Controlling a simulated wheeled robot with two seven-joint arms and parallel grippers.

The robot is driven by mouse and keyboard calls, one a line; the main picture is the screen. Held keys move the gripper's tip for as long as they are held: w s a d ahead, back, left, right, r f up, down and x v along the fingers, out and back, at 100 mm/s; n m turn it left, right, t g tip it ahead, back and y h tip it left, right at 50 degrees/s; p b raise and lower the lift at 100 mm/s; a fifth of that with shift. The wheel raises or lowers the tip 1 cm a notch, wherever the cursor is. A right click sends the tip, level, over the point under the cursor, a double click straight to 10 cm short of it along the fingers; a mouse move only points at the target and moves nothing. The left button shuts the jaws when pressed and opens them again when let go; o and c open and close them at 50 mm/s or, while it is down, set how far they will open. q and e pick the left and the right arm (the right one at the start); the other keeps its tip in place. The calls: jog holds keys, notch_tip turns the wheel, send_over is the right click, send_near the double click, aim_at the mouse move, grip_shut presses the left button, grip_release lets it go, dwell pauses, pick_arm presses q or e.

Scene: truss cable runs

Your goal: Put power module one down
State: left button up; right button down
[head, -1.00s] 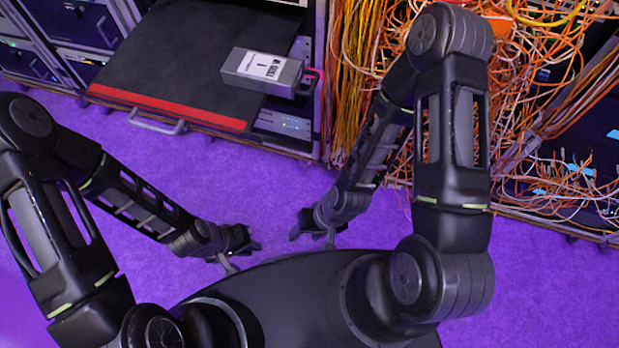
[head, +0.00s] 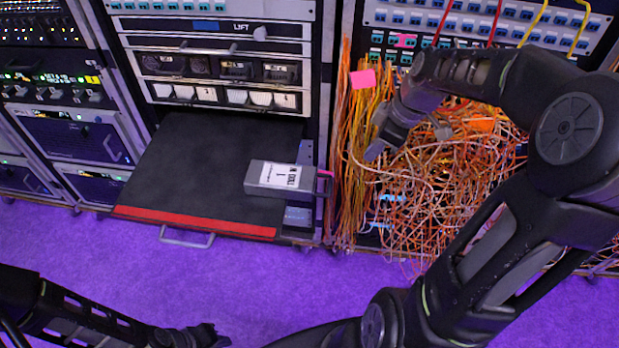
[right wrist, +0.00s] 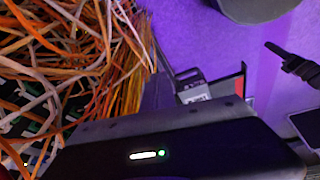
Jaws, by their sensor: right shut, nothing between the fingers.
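Power module one, a grey box (head: 262,180) with a white label marked 1 and a pink-red handle, rests on the black pull-out shelf (head: 190,150) at its right side. Its handle end sticks out past the shelf's right edge. The module also shows small in the right wrist view (right wrist: 194,90). My right gripper (head: 376,146) is shut and empty, to the right of the module and apart from it, in front of the cables. My left gripper (head: 212,338) is low at the bottom edge, far from the module; its jaw state is unclear.
Orange cables (head: 440,190) hang in a dense tangle at the right, around my right gripper. The shelf has a red front strip (head: 190,222) and a metal handle (head: 187,238). The shelf's left and middle are bare. Purple floor (head: 100,250) lies open in front.

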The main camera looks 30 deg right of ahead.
jog(key=n, duration=0.1)
jog(key=s+n, duration=0.1)
jog(key=s+a+g+y, duration=0.1)
jog(key=shift+s+f+n, duration=0.15)
jog(key=shift+f+n, duration=0.1)
jog(key=shift+n, duration=0.15)
jog(key=shift+a, duration=0.1)
jog(key=shift+f, duration=0.1)
jog(key=w+a+f, duration=0.4)
jog(key=a+f, duration=0.1)
jog(key=f, duration=0.4)
jog(key=shift+a+f, duration=0.2)
jog(key=shift+w+a, duration=0.1)
jog(key=shift+w, duration=0.1)
